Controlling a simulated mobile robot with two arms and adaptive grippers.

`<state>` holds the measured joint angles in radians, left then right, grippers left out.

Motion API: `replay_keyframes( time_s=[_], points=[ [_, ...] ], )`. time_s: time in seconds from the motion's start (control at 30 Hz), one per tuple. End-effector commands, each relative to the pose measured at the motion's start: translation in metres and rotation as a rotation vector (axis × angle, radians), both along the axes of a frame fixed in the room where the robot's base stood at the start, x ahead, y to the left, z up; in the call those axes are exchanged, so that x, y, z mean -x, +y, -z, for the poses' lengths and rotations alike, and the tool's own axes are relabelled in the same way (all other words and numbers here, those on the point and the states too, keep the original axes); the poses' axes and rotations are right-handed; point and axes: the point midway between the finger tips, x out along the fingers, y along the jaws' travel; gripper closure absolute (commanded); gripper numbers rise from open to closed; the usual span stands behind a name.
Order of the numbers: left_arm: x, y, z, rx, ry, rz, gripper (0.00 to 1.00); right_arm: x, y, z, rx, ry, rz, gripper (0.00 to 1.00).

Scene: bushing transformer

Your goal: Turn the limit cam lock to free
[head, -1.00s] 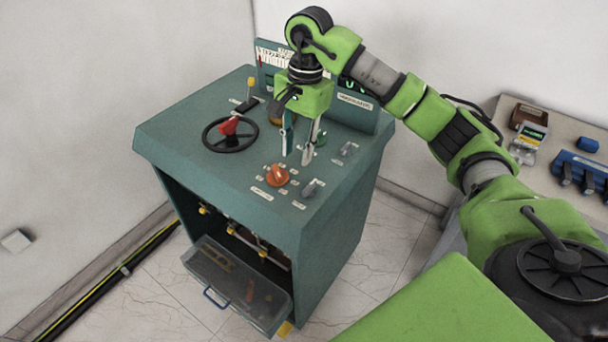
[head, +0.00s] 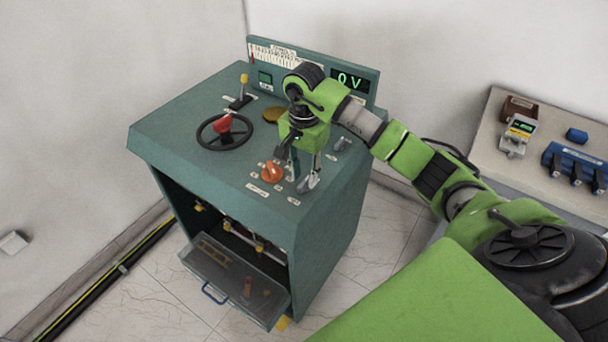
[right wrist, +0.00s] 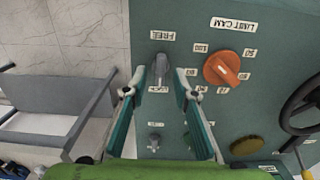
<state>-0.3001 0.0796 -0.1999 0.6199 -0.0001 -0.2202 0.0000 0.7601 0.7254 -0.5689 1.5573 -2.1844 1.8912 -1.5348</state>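The limit cam lock is a small grey knob (right wrist: 158,72) on the green console top, with a FREE label beside it in the right wrist view. In the head view the grey knob (head: 304,186) is partly hidden by my gripper. My right gripper (head: 301,172) points down at the knob. In the right wrist view its open fingers (right wrist: 160,78) stand on either side of the knob, with gaps visible; I cannot tell the exact height. My left gripper is not in view.
An orange limit cam dial (head: 272,172) sits close beside the gripper. Another grey knob (head: 341,143), a black handwheel (head: 225,131) and a yellow-tipped lever (head: 244,84) are on the console. The display (head: 349,80) reads 0 V. A side table (head: 497,120) holds several devices.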

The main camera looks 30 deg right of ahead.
Motion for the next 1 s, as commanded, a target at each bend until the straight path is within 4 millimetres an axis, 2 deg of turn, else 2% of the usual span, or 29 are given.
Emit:
replay_keyframes(
  time_s=[0.2, 0.47, 0.5, 0.6, 1.0],
  points=[
    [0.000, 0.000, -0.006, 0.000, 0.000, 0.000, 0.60, 0.000, 0.001, 0.017, -0.001, 0.000, -0.001, 0.74],
    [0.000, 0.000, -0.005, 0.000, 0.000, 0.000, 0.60, 0.000, 0.000, 0.019, 0.000, -0.001, -0.001, 0.74],
    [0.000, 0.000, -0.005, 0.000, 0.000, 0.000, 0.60, 0.000, 0.000, 0.019, 0.000, -0.001, -0.001, 0.76],
    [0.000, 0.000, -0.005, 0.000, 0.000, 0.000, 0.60, 0.000, 0.000, 0.019, 0.000, -0.001, -0.001, 1.00],
    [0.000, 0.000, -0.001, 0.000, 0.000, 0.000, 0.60, -0.001, -0.001, 0.019, 0.000, -0.002, 0.029, 1.00]
  ],
)
